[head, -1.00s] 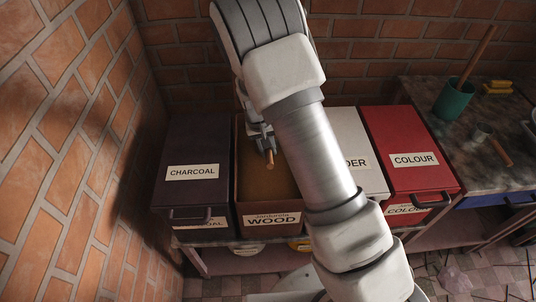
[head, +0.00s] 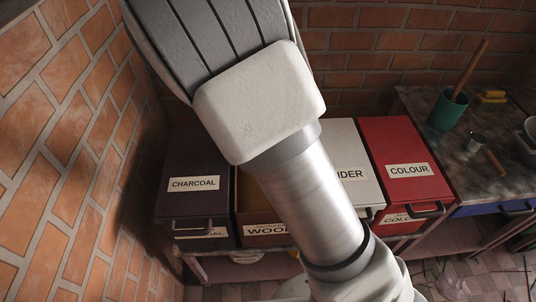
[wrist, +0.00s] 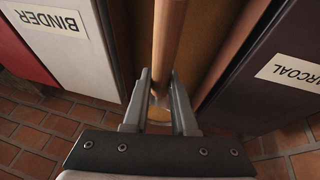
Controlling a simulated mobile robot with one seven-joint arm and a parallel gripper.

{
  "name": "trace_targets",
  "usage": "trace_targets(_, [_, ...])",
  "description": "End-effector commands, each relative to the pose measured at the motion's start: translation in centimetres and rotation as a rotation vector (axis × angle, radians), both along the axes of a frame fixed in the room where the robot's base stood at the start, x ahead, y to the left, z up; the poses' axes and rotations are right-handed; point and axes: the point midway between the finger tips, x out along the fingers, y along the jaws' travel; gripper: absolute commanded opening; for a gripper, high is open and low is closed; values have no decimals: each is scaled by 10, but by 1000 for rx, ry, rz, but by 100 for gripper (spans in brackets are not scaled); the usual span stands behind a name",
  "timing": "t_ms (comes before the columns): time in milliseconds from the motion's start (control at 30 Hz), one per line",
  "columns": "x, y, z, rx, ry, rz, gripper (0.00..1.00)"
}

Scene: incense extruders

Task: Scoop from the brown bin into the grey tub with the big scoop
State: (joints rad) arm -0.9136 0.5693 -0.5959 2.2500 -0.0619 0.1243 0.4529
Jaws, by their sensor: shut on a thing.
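The brown bin (head: 262,216), labelled WOOD, stands open between the charcoal and binder bins. My arm covers most of it in the head view. In the wrist view its brown inside (wrist: 207,40) shows beyond my gripper. My gripper (wrist: 160,88) is shut on a wooden handle (wrist: 169,40), which fits the big scoop. The scoop's bowl is not clearly visible, so its contents cannot be told. My gripper is hidden behind my arm in the head view. A grey container (head: 530,138), perhaps the grey tub, is cut off at the right edge, on the counter.
The charcoal bin (head: 192,190) is left; the binder bin (head: 350,150) and red colour bin (head: 405,150) are right. On the counter stand a green pot (head: 448,108) with a wooden stick, yellow blocks (head: 491,96) and a small metal scoop (head: 474,143). Brick walls are close behind and left.

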Motion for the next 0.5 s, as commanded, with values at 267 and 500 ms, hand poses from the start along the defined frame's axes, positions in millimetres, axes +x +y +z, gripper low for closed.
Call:
trace_targets(267, [-29,1,18,0,-17,2,0])
trace_targets(500, [-51,1,28,0,-31,1,0])
